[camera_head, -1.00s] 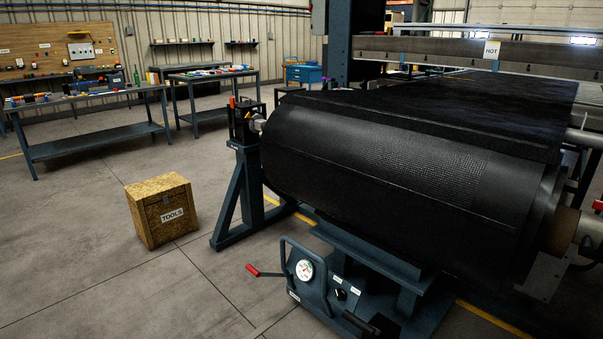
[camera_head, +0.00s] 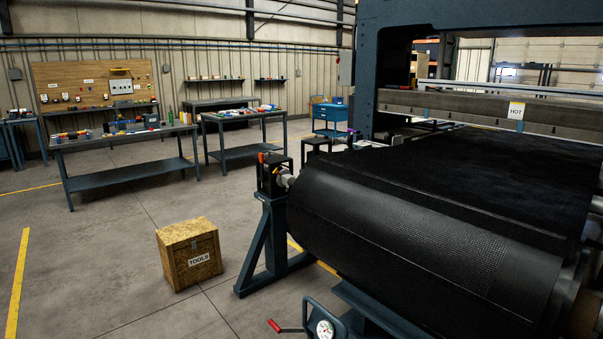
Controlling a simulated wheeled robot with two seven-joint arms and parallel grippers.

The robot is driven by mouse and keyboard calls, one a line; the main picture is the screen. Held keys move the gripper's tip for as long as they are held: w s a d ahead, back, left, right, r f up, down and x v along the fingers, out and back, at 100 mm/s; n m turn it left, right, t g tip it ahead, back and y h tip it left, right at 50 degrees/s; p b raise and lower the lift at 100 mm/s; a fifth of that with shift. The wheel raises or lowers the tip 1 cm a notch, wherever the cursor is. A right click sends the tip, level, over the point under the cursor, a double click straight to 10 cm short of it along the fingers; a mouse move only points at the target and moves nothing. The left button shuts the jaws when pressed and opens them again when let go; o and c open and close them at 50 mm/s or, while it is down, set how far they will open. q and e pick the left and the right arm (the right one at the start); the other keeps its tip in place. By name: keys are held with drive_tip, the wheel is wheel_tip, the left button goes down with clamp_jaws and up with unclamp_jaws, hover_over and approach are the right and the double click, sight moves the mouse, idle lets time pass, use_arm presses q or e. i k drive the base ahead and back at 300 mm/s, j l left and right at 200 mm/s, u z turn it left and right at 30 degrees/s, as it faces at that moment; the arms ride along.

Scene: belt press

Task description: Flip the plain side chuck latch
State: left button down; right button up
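The big black belt roll (camera_head: 420,240) lies across the right of the view. At its left end a shaft sits in a dark chuck block (camera_head: 273,174) on top of a blue-grey stand (camera_head: 267,245). A small orange-red part (camera_head: 261,158) stands up at the left of the block. Whether it is the latch, and which way it lies, is too small to tell. The chuck at the roll's right end is mostly out of the picture. Neither of my grippers is in view.
A wooden TOOLS box (camera_head: 190,253) stands on the floor left of the stand. A cart with a gauge and red-tipped handle (camera_head: 318,328) is at the bottom edge. Workbenches (camera_head: 125,141) stand behind. The floor at left is clear.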

sight(261, 156)
drive_tip(key=i+j+z, duration=0.25)
drive_tip(key=i+j, duration=0.35)
drive_tip(key=i, duration=0.25)
drive_tip(key=i+j+z, duration=0.25)
drive_tip(key=i+j, duration=0.55)
drive_tip(key=i+j+z, duration=0.25)
drive_tip(key=i+j, duration=0.45)
drive_tip(key=j, duration=0.25)
